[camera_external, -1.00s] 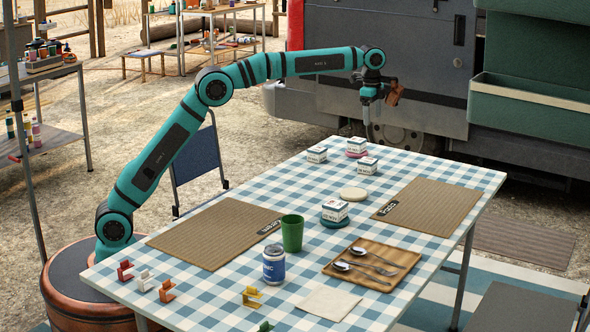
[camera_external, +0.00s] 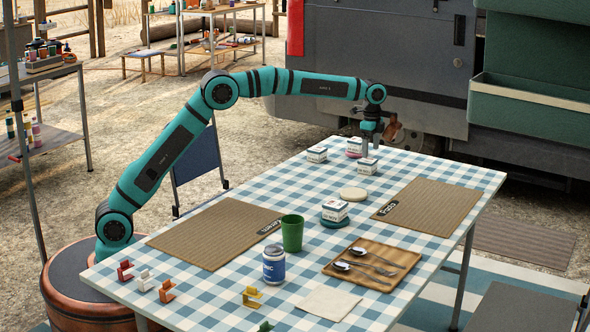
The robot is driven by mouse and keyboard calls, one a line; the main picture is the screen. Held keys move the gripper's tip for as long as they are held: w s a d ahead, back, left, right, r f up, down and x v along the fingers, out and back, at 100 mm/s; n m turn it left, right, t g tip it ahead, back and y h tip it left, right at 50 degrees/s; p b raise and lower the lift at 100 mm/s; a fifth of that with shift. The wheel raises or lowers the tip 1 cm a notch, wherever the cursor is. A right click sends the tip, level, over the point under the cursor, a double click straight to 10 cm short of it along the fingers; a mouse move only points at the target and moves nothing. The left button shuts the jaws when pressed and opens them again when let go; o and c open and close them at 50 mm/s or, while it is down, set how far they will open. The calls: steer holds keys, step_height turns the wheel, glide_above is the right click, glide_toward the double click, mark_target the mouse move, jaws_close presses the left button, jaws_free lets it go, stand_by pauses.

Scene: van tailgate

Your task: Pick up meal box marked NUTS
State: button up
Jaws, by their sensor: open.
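Several small white meal boxes with dark printed bands stand on the checked table. One box (camera_external: 317,154) is at the back left, and another box (camera_external: 368,166) is at the back right. A third box (camera_external: 355,145) stands on a pink coaster, partly hidden by my gripper. One more box (camera_external: 335,211) stands on a teal coaster near the middle. The print is too small for me to tell which is marked NUTS. My gripper (camera_external: 370,150) points down, open and apparently empty, close over the back boxes; I cannot tell whether it touches one.
An empty cream coaster (camera_external: 354,194) lies mid-table. Two brown mats (camera_external: 215,235) (camera_external: 430,205), a green cup (camera_external: 292,232), a blue can (camera_external: 273,264) and a wooden tray (camera_external: 345,275) with cutlery occupy the nearer area. A grey van tailgate (camera_external: 400,50) stands behind the table.

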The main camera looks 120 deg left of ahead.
mark_target(368, 160)
steer(key=shift+s+f, duration=0.2)
steer(key=shift+f, duration=1.3)
steer(key=shift+s+f, duration=0.2)
steer(key=shift+f, duration=1.25)
steer(key=c, duration=1.1)
